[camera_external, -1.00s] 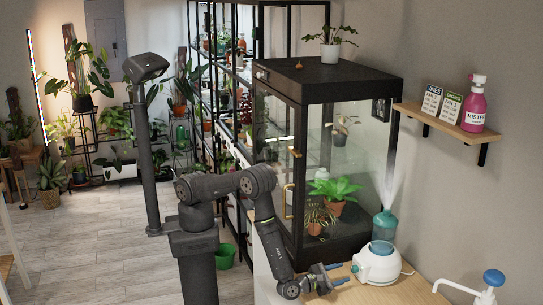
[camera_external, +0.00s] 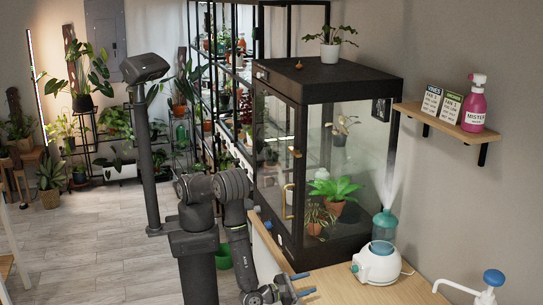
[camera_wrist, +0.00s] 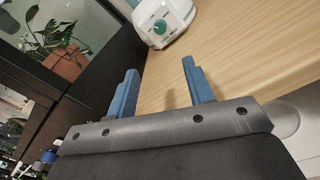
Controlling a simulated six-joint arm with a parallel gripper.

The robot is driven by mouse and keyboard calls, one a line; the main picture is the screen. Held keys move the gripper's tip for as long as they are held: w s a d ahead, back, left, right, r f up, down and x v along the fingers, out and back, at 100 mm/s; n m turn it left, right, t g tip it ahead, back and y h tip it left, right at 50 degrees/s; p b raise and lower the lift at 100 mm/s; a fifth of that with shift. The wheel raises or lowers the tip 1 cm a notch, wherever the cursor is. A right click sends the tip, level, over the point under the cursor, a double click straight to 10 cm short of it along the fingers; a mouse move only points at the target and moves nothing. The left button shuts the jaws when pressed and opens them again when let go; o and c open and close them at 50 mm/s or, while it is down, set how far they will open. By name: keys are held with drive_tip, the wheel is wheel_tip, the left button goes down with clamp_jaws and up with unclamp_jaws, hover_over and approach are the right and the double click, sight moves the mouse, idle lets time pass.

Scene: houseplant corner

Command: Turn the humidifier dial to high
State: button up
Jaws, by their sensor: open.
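The humidifier (camera_external: 377,266) is a white, rounded unit with a teal bottle on top, standing on the wooden counter. Pale mist rises from it. A small teal dial (camera_wrist: 160,26) on its white front shows in the wrist view at the top; its exact setting is too small to read. My gripper (camera_external: 306,284) is open and empty, left of the humidifier and apart from it. Its two blue fingers also show in the wrist view (camera_wrist: 160,78), pointing up the picture towards the humidifier, with bare counter between.
A glass plant cabinet (camera_external: 345,235) with a black frame stands behind and left of the humidifier. A white pump bottle with a blue knob (camera_external: 493,277) is at the right. A wall shelf (camera_external: 440,122) hangs above. The counter (camera_external: 410,291) between gripper and humidifier is clear.

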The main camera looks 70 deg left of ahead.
sight(352, 270)
wheel_tip(352, 270, up, 7)
drive_tip(key=w+d+g+y, duration=0.1)
drive_tip(key=w+d+g, duration=0.1)
drive_tip(key=g, duration=0.2)
drive_tip(key=shift+n, duration=0.4)
drive_tip(key=x, duration=1.7)
drive_tip(key=shift+s+a+f, duration=0.2)
drive_tip(key=shift+a+f, duration=0.15)
drive_tip(key=shift+a, duration=0.05)
drive_tip(key=c, duration=1)
